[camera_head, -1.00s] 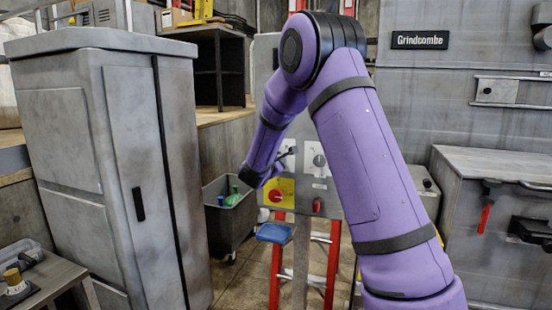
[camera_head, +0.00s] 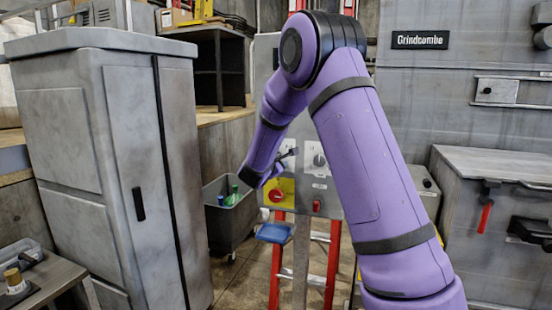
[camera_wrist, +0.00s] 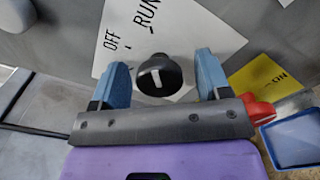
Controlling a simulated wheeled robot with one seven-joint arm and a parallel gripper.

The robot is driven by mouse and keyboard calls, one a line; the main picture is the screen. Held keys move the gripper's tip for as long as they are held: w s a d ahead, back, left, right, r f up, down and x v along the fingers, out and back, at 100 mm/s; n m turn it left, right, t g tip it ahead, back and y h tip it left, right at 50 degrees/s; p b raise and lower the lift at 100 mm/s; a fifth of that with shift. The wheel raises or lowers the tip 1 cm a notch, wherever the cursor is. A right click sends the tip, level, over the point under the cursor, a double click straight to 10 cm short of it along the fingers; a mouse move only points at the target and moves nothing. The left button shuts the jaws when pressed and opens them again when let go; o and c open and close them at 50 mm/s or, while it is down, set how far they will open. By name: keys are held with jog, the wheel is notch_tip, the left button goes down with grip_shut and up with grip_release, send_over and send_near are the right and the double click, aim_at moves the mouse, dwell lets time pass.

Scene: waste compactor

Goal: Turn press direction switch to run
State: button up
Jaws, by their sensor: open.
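The press direction switch is a black round knob (camera_wrist: 156,70) with a white mark, on a white plate (camera_wrist: 190,28) lettered OFF and RUN in the wrist view. I cannot tell which label the mark points to. My gripper (camera_wrist: 162,62) is open, with one blue finger on each side of the knob. Gaps show between knob and fingers, and how deep the fingers reach is unclear. In the head view my gripper (camera_head: 286,156) is small in front of the panel's left white plate, and the arm partly hides the panel.
A red emergency button (camera_head: 277,195) on a yellow plate sits below, close to my gripper. A second knob (camera_head: 319,160) is to the right, with a red switch (camera_head: 316,206) beneath. A grey bin (camera_head: 232,222) and tall cabinet (camera_head: 95,170) stand left.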

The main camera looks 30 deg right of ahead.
jog(key=v, duration=1)
jog(key=shift+s+a, duration=0.25)
jog(key=shift+a, duration=0.05)
jog(key=s+d+r+m+g+y, duration=0.1)
jog(key=s+r+m+g+y, duration=0.25)
jog(key=s, duration=0.75)
jog(key=s+d+r+m+g, duration=0.2)
jog(key=s+m+g, duration=0.35)
jog(key=s, duration=0.45)
jog(key=s+a+m+t+y, duration=0.1)
jog(key=s+a+m+y, duration=0.2)
jog(key=s, duration=0.6)
jog(key=s+a+m+t+y, duration=0.2)
jog(key=s+a+m+y, duration=0.1)
jog(key=s+a+y, duration=0.4)
jog(key=s+a, duration=0.1)
jog(key=a, duration=0.2)
jog(key=shift+s+a+r+y, duration=0.3)
jog(key=shift+s+r+y, duration=0.05)
jog(key=shift+s, duration=0.05)
